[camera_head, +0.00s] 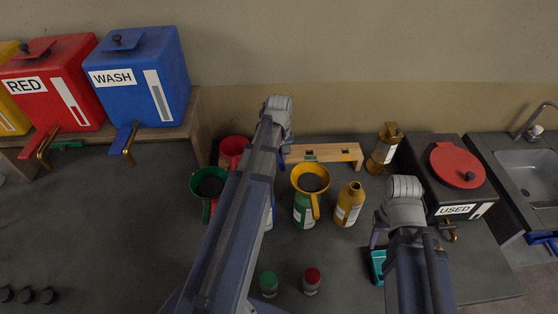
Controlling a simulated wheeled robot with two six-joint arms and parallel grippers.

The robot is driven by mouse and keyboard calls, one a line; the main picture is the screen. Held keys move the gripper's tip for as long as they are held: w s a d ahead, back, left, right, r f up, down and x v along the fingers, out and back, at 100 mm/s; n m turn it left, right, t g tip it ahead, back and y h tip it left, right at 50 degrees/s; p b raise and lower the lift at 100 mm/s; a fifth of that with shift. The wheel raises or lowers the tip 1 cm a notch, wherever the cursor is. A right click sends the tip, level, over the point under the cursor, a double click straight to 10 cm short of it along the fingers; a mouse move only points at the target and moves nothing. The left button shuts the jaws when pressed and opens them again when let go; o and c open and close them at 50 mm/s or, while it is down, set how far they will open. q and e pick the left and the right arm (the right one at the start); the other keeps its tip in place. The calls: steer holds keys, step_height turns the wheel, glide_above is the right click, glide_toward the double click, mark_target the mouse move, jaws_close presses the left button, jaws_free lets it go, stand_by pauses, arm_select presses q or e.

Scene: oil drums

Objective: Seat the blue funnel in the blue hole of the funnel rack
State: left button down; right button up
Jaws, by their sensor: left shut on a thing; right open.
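The funnel rack (335,153) is a low wooden board against the back wall, partly covered by my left arm. A green-marked spot shows on its top; its blue hole is not visible. My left gripper (284,158) is at the rack's left part, mostly hidden behind its own wrist and arm. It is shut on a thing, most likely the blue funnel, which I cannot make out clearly. My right gripper (376,236) is open, low over the right of the counter, by a small teal tray (377,264).
A yellow funnel (310,178) sits in a green bottle (303,212) beside a yellow bottle (349,205). Green (208,184) and red (232,147) funnels are left of my arm. A brass can (384,148), USED box (458,185) and sink stand right. The front-left counter is mostly clear.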

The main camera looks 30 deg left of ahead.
arm_select(q)
steer(key=shift+f, duration=0.15)
steer(key=c, duration=0.7)
jaws_free()
steer(key=shift+c, duration=0.2)
step_height(320, 180, up, 8)
steer(key=p, duration=0.7)
steer(key=shift+p, duration=0.4)
